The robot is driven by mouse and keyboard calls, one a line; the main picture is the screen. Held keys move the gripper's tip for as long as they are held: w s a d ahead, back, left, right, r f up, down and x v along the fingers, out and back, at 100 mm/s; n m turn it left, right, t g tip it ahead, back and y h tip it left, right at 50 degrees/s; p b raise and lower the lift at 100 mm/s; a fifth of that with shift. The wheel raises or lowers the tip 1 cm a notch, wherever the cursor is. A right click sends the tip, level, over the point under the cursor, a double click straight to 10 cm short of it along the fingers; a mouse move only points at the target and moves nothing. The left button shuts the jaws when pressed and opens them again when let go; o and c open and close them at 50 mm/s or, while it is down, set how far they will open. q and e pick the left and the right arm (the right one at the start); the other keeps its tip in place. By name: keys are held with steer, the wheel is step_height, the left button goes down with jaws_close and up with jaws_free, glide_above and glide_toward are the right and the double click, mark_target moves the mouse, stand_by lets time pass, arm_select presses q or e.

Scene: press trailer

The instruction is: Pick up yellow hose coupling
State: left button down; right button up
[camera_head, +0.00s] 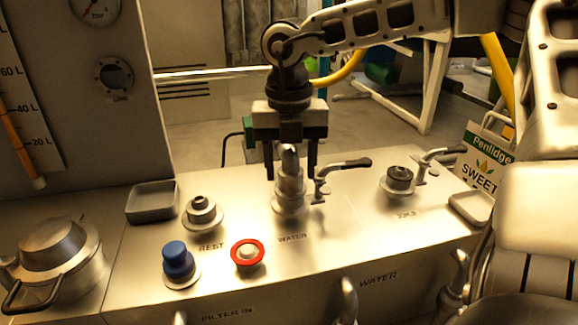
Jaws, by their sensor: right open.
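My right gripper (290,172) points down from above with its two dark fingers apart. The fingers stand on either side of the top of a metal fitting (290,192) at the WATER label on the steel panel (340,235). I cannot tell whether they touch it. A yellow hose (345,73) shows behind my right arm, and a second yellow stretch (497,75) shows at the upper right. I cannot make out a yellow coupling at a hose end. My left gripper is not in view.
A lever valve (345,165) sits right beside the fitting. A REST post (201,212), a blue cap (177,260) and a red ring (247,253) stand to the left. Another valve fitting (398,181) is to the right. A grey tray (152,203) lies at the back left.

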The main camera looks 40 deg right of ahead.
steer(key=shift+f, duration=0.25)
steer(key=shift+r, duration=0.1)
jaws_close()
